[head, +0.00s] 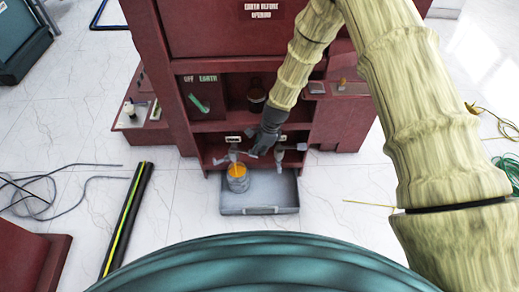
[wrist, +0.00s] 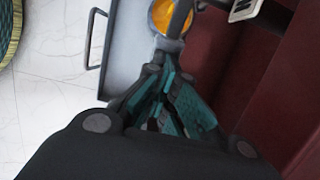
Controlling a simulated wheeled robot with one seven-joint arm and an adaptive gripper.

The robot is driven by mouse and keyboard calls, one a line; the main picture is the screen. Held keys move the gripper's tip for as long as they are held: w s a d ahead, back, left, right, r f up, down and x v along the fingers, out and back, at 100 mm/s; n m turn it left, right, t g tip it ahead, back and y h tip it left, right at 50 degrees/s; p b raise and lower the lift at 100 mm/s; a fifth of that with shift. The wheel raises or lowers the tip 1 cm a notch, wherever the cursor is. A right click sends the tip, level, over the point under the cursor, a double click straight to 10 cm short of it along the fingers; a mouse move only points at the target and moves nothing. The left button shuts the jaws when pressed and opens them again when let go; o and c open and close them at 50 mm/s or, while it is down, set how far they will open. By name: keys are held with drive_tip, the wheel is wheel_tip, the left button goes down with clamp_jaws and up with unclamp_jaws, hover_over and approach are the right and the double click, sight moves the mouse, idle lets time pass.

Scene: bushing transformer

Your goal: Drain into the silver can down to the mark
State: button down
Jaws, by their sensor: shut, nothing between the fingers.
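The silver can (head: 238,184) stands in a grey tray at the foot of the red cabinet, under the left valve (head: 233,153). Orange liquid shows inside the can; its level against any mark is too small to read. A second valve (head: 281,152) is to the right. My gripper (head: 259,150) is between the two valves, its tip close to the left one; I cannot tell whether it touches. In the wrist view my gripper (wrist: 172,112) is shut and empty, and the can's orange contents (wrist: 162,14) show past the fingers, partly hidden by grey valve parts.
The grey tray (head: 260,211) sticks out in front of the red cabinet (head: 205,45). A green-handled item (head: 199,103) and a dark jar (head: 257,92) are on the shelf above. A black-and-yellow bar (head: 126,220) and loose cables (head: 40,190) lie on the left floor.

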drive_tip(key=shift+s+f, duration=0.35)
drive_tip(key=shift+s, duration=0.05)
drive_tip(key=v, duration=1.2)
drive_tip(key=shift+w+r, duration=0.35)
drive_tip(key=shift+w, duration=0.05)
